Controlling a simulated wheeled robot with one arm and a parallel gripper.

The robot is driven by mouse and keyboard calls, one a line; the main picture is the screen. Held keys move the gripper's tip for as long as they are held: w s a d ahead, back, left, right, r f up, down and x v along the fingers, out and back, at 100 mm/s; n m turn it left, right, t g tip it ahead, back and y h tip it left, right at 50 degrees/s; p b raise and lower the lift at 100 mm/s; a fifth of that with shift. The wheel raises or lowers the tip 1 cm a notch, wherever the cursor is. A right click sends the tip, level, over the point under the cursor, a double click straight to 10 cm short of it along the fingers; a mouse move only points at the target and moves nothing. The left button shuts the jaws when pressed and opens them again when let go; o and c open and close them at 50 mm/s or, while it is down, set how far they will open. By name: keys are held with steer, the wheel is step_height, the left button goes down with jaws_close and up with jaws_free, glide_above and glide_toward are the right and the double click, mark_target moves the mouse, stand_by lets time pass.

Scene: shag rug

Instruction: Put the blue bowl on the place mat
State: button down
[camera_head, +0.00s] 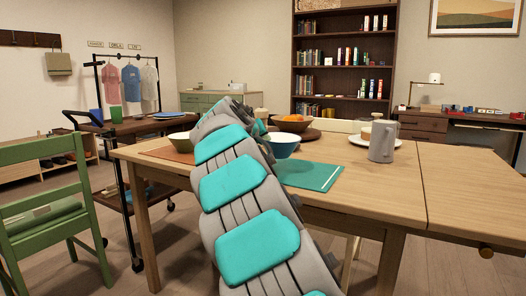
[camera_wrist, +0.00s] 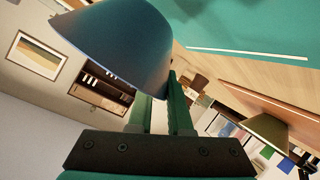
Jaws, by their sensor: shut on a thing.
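The blue bowl (camera_head: 284,148) is upright at the far left edge of the teal place mat (camera_head: 318,176) in the head view. In the wrist view the blue bowl (camera_wrist: 118,45) fills the upper left, and the teal mat (camera_wrist: 255,22) lies close by at upper right. My gripper (camera_wrist: 163,88) is shut on the bowl's rim. My arm hides the gripper and the bowl's left side in the head view. I cannot tell whether the bowl touches the mat.
An olive bowl (camera_head: 182,142) stands by a brown-orange mat (camera_head: 168,154) at the left. A grey pitcher (camera_head: 383,142) and white plate (camera_head: 362,140) stand right of the mat. The table's right side is clear.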

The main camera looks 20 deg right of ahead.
steer(key=shift+f, duration=1.75)
steer(key=c, duration=0.8)
jaws_free()
steer(key=shift+c, duration=0.2)
steer(key=v, duration=1.2)
steer(key=shift+a, duration=0.15)
